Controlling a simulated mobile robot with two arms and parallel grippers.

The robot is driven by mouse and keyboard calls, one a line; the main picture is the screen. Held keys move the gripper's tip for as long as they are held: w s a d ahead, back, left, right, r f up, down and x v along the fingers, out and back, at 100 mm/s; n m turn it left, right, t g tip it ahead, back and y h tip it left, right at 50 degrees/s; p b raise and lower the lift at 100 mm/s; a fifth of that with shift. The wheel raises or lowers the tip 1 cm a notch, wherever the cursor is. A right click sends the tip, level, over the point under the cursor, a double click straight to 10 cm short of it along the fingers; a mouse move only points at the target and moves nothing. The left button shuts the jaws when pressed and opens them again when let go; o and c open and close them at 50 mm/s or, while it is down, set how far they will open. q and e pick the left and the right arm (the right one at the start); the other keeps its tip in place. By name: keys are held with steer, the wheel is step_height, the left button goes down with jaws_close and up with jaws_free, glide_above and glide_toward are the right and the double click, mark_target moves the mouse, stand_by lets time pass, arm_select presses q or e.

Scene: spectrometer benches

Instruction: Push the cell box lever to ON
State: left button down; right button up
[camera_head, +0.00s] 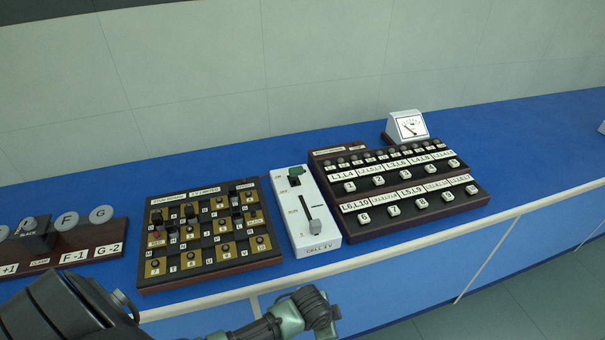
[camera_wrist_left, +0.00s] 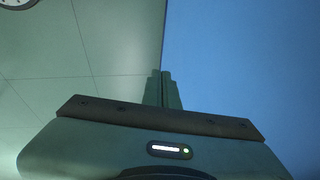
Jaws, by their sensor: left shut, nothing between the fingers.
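The cell box (camera_head: 328,240) is a white upright-labelled box on the blue bench, between two dark panels. Its grey lever knob (camera_head: 315,227) sits at the near end of a dark slot. A dark green switch or knob (camera_head: 295,173) is at its far end.
A brown panel with several knobs (camera_head: 206,272) stands close left of the box. A dark panel with white labels (camera_head: 415,225) stands close right, with a white meter (camera_head: 407,126) behind. Another knob panel (camera_head: 100,260) is far left. Bare blue bench (camera_head: 540,150) lies right.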

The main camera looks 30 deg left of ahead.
mark_target(295, 175)
arm_select(q)
steer(key=w+d+r+m+t, duration=0.1)
steer(key=w+r+m, duration=0.25)
steer(key=r, duration=0.55)
steer(key=w+d+r+m, duration=0.25)
steer(key=r+m, duration=0.25)
steer(key=r, duration=0.5)
steer(key=w+a+r+m+y, duration=0.1)
steer(key=r, duration=0.1)
steer(key=w+a+r+m+y+p, duration=0.1)
steer(key=a+r, duration=0.1)
steer(key=w+a+r+m+y, duration=0.1)
steer(key=a+r+m, duration=0.1)
steer(key=shift+w+a+r, duration=0.2)
steer(key=shift+w+a, duration=0.05)
steer(key=shift+w, duration=0.05)
steer(key=w+a+r+m+y, duration=0.2)
steer(key=a+r+m+y, duration=0.2)
steer(key=a+r, duration=0.5)
steer(key=shift+a+r+p, duration=0.2)
steer(key=shift+a+p, duration=0.1)
steer(key=shift+a, duration=0.75)
